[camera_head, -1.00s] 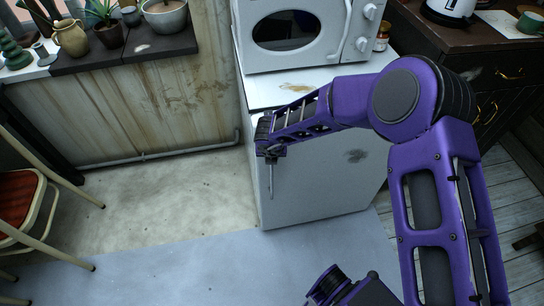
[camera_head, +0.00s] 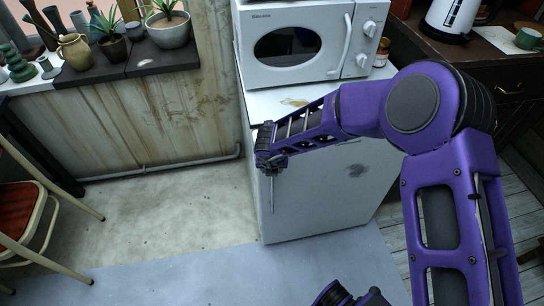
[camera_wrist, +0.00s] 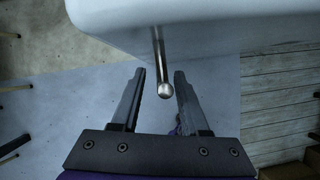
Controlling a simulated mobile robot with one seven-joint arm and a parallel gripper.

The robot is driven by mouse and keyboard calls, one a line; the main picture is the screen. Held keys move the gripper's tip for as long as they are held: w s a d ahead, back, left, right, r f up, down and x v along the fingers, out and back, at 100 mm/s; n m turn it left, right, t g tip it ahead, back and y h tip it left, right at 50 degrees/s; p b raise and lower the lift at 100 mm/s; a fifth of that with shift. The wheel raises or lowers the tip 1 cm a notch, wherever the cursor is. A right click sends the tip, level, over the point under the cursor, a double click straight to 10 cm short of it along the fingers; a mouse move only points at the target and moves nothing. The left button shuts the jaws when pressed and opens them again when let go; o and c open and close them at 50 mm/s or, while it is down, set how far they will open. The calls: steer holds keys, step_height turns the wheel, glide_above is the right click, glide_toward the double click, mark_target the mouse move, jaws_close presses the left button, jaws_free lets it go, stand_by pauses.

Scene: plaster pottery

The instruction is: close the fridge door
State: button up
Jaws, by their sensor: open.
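The white fridge (camera_head: 325,205) stands below the microwave, with its front facing me. I see no clear gap at the door's edge, so I cannot tell how far it is from shut. A thin metal handle (camera_head: 271,197) hangs upright near the left edge of the door. My gripper (camera_head: 269,164) is at the handle's upper part. In the wrist view, my gripper (camera_wrist: 160,74) is open, with a finger on each side of the handle (camera_wrist: 158,52) and its round end between them. Any contact is unclear. The white door edge (camera_wrist: 200,35) fills the top.
A white microwave (camera_head: 305,45) and a small jar (camera_head: 382,52) stand on the fridge. A chair (camera_head: 30,215) is at the left. A dark cabinet with a kettle (camera_head: 450,18) is at the right. The floor left of the fridge is clear.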

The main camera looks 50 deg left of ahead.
steer(key=p+v, duration=0.2)
steer(key=v, duration=1.2)
steer(key=shift+r, duration=0.25)
steer(key=shift+w, duration=0.15)
